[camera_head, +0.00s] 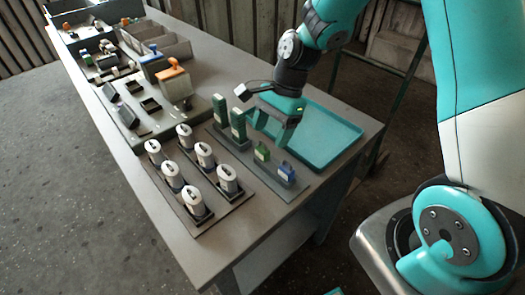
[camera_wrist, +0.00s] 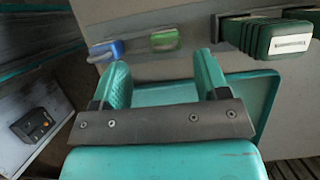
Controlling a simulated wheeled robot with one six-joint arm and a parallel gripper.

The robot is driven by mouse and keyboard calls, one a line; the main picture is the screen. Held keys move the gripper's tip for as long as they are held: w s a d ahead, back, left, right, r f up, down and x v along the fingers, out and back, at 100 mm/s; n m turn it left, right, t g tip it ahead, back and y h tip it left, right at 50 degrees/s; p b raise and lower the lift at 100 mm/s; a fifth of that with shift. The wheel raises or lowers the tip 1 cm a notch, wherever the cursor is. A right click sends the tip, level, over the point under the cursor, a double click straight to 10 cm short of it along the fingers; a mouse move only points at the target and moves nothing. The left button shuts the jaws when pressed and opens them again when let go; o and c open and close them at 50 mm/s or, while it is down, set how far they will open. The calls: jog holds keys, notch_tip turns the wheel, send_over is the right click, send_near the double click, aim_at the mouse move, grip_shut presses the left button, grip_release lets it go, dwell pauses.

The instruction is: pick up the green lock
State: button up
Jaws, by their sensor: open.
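The green lock (camera_head: 262,152) stands on a dark grey mat near the front edge of the table, next to a blue lock (camera_head: 286,171). My gripper (camera_head: 270,133) is open and empty, above and just behind the green lock. In the wrist view the green lock (camera_wrist: 165,40) lies beyond the fingertips, roughly in line with the gap between the fingers (camera_wrist: 162,66). The blue lock (camera_wrist: 105,50) is to its left, outside that gap. The fingers do not appear to touch either lock.
A teal tray (camera_head: 335,150) lies right of my gripper. Dark green upright blocks (camera_head: 238,126) stand close on its left. Several white cylindrical parts (camera_head: 194,202) stand on a mat further left. Bins and orange-topped parts (camera_head: 173,82) are at the back.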

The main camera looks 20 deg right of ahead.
aim_at(264, 145)
jog(key=x, duration=0.3)
jog(key=p+x, duration=0.1)
jog(key=x, duration=0.1)
jog(key=shift+w+a+f, duration=0.1)
jog(key=shift+w+a, duration=0.05)
jog(key=shift+w, duration=0.1)
jog(key=shift+c, duration=0.2)
jog(key=c, duration=0.8)
